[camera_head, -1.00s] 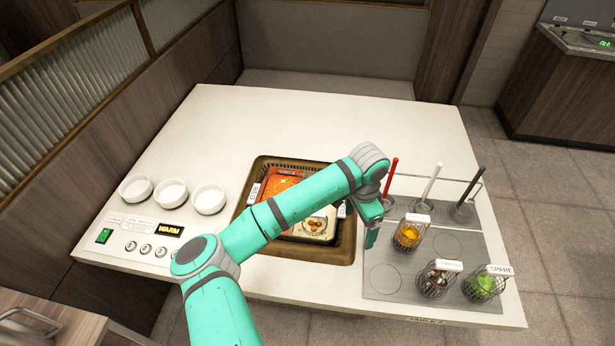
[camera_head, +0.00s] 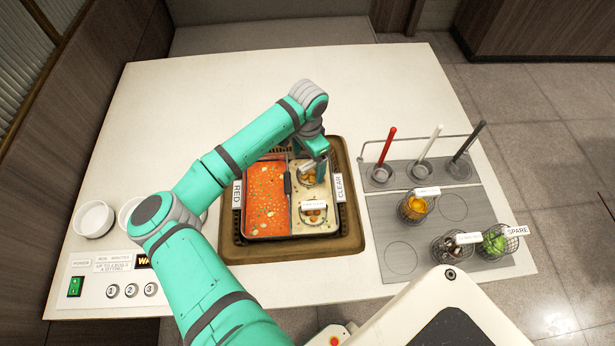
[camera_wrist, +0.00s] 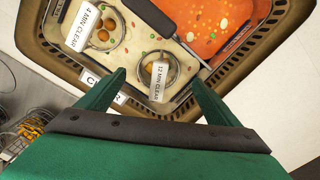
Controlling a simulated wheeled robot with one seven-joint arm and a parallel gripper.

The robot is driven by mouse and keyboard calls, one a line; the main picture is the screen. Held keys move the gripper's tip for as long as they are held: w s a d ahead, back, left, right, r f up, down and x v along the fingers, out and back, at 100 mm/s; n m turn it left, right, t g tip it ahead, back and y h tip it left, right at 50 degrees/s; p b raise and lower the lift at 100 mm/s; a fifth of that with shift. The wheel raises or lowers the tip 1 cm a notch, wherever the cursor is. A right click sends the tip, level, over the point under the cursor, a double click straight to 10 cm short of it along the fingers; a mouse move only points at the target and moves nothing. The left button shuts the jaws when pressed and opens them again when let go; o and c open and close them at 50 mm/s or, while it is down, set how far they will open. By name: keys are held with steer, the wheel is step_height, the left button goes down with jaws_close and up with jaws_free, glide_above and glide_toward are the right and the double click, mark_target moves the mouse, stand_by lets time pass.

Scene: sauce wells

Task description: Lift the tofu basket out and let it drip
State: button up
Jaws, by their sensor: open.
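A pot divided into red broth (camera_head: 266,200) and pale clear broth (camera_head: 330,222) sits in the counter. Two wire baskets stand in the clear side. The far basket (camera_head: 309,178) holds tan-brown pieces; in the wrist view its tag (camera_wrist: 158,81) reads 12 MIN CLEAR. The near basket (camera_head: 314,217) holds round brown pieces; its tag (camera_wrist: 84,25) reads 4 MIN CLEAR in the wrist view. I cannot tell which holds tofu. My gripper (camera_wrist: 158,76) is open and empty above the far basket, its fingertips to either side of it in the wrist view. Contact is not visible.
Baskets with yellow (camera_head: 418,205), dark (camera_head: 450,247) and green (camera_head: 495,242) food stand on a grey panel at right. Upright ladles (camera_head: 386,148) stand behind them. White bowls (camera_head: 93,219) are at left. The back counter is clear.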

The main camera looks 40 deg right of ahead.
mark_target(309, 173)
steer(key=shift+s+d+f, duration=0.1)
steer(key=shift+f, duration=1.55)
steer(key=shift+d+f, duration=0.1)
steer(key=shift+f, duration=1.55)
steer(key=shift+c, duration=0.2)
steer(key=c, duration=1.2)
steer(key=shift+r, duration=5.05)
